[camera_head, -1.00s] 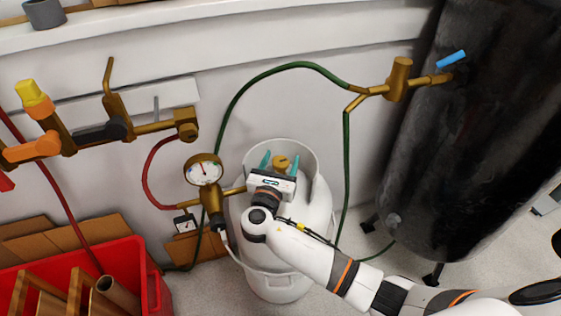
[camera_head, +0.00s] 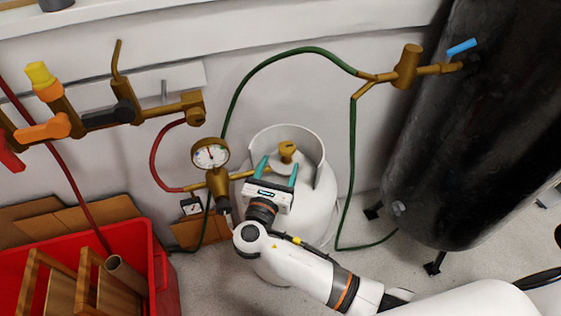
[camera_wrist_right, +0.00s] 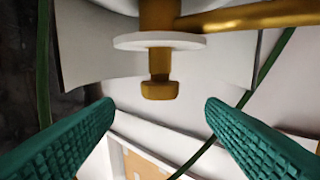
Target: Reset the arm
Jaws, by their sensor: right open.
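My right gripper (camera_head: 278,164) is open in the head view, with its teal fingers pointing toward the brass valve (camera_head: 287,150) on top of the white gas cylinder (camera_head: 318,212). The valve appears just beyond the fingertips, and nothing shows held. In the right wrist view, the two teal fingers (camera_wrist_right: 160,105) are wide apart. A brass stem with a small knob (camera_wrist_right: 160,90) and a pale disc shows ahead, above the gap between them. My right arm comes in from the lower right and hides part of the cylinder. My left gripper is not in view.
A pressure gauge (camera_head: 211,153) on a brass fitting stands close left of the gripper. A green hose (camera_head: 351,165) runs to the right, beside a large black tank (camera_head: 455,130). A red crate (camera_head: 160,270) stands at lower left. Wall valves (camera_head: 110,115) are at upper left.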

